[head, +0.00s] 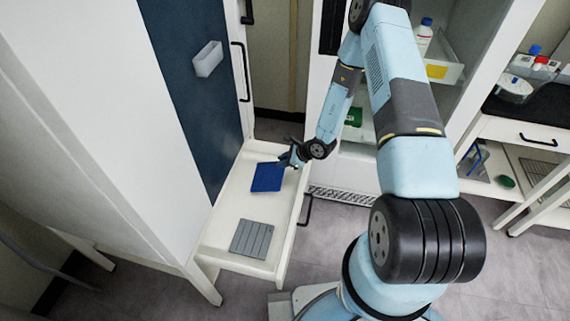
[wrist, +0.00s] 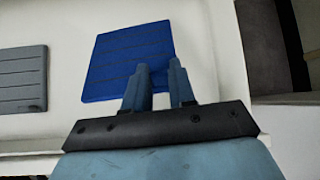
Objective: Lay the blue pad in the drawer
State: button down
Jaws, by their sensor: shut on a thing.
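The blue pad (head: 267,177) is a flat square with grooves, at the far part of the open white drawer (head: 225,222). In the wrist view the blue pad (wrist: 128,60) lies over the pale drawer floor, and its lower right part is hidden behind my fingers. My gripper (head: 291,158) reaches in over the drawer's right side. In the wrist view my gripper (wrist: 160,72) has its fingertips at the pad's right part, shut on it. I cannot tell whether the pad touches the drawer floor.
A grey grooved pad (head: 251,239) lies in the near part of the drawer. The drawer's front has a dark handle (head: 305,210). A tall white cabinet (head: 115,130) stands at the left. An open cabinet with bottles (head: 423,38) is behind my arm. Bare drawer floor lies between the pads.

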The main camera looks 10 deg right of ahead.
jog(key=shift+f, duration=0.9)
jog(key=c, duration=0.9)
grip_release()
jog(key=shift+c, duration=0.2)
